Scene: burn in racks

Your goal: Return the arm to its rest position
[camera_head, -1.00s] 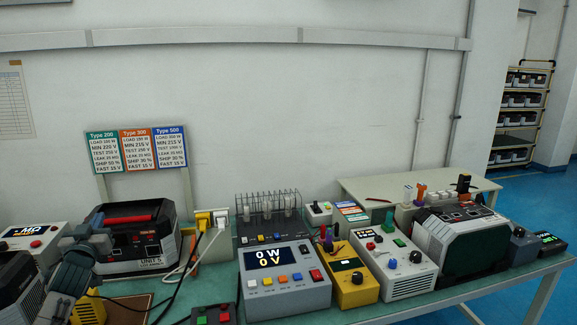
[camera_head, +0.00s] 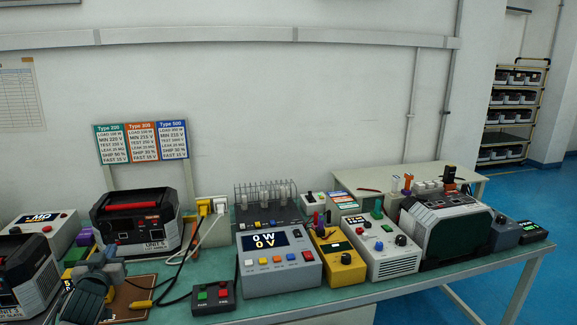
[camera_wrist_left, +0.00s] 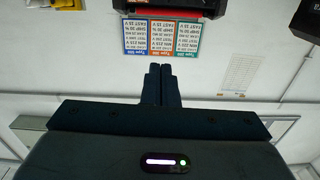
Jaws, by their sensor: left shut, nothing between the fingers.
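My left gripper (camera_head: 108,258) is at the lower left of the head view, over the near left part of the green bench (camera_head: 215,277). In the left wrist view its two fingers (camera_wrist_left: 161,86) lie together, shut, with nothing between them. The wrist view is upside down, with the wall and the type cards (camera_wrist_left: 161,36) beyond the fingers. The gripper is apart from the black power unit (camera_head: 140,222) with the red handle behind it. My right gripper is in neither view.
A grey load meter reading 0 W and 0 V (camera_head: 279,268), a yellow tester (camera_head: 339,262) and a white tester (camera_head: 382,248) line the bench. A green-sided unit (camera_head: 449,233) stands at right. A button box (camera_head: 213,296) and cables lie near the gripper.

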